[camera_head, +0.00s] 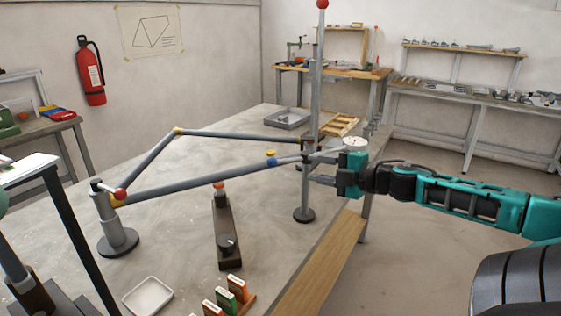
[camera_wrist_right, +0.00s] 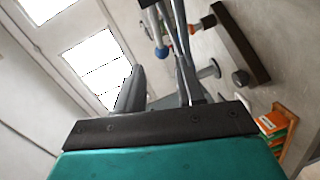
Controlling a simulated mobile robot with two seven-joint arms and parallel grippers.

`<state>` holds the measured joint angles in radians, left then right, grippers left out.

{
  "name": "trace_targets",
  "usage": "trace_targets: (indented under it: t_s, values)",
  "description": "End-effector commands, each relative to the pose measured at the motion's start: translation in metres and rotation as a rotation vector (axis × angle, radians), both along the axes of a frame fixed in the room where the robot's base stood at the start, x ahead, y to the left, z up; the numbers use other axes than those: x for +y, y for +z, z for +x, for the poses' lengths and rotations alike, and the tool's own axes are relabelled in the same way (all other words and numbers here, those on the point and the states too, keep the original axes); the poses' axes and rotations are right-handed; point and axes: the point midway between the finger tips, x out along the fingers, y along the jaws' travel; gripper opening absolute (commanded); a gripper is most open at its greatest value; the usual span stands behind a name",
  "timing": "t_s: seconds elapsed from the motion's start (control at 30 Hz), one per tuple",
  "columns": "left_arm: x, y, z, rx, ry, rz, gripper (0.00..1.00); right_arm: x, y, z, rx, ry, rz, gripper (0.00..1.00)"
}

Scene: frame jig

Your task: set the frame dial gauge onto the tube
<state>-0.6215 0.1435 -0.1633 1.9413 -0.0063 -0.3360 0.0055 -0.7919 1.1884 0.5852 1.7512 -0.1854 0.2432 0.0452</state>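A white round dial (camera_head: 355,143), which looks like the dial gauge, shows at the top of my right gripper's body in the head view. I cannot tell what bears it. My right gripper (camera_head: 312,168) reaches in from the right beside the upright post (camera_head: 315,80). Its two fingers are apart, with no thing clearly held. Long grey tubes (camera_head: 200,183) form a frame from the post to the round-based stand (camera_head: 118,242) at left. In the wrist view my right gripper (camera_wrist_right: 160,90) is near tubes and the dial does not show. My left gripper is not in view.
A dark bar fixture (camera_head: 228,235) stands mid-table, with a white tray (camera_head: 148,296) and orange and green blocks (camera_head: 228,296) at the front. A grey tray (camera_head: 287,119) and wooden frame (camera_head: 340,124) lie farther back. The table's right edge passes under my right arm.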

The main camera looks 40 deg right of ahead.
Motion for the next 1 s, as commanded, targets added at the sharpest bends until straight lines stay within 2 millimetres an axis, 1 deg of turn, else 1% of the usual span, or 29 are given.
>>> trace_targets:
  t_s: [0.1, 0.43, 0.47, 0.5, 0.77, 1.0]
  values:
    - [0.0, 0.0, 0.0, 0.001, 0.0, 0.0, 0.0, 0.002, 0.001, 0.012, -0.003, 0.0, -0.001, 0.38]
    - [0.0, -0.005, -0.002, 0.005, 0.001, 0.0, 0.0, 0.007, -0.004, 0.037, -0.003, -0.001, -0.003, 0.38]
    - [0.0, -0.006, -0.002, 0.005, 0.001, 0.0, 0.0, 0.007, -0.004, 0.039, -0.003, -0.001, -0.003, 0.38]
    - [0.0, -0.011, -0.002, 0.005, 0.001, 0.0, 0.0, 0.009, -0.008, 0.042, -0.003, 0.0, -0.003, 0.38]
    - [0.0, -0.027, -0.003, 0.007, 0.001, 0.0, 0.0, 0.012, -0.011, 0.061, -0.003, -0.001, -0.004, 0.38]
    - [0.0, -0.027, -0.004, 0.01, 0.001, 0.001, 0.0, 0.014, -0.01, 0.072, -0.003, -0.004, 0.002, 0.38]
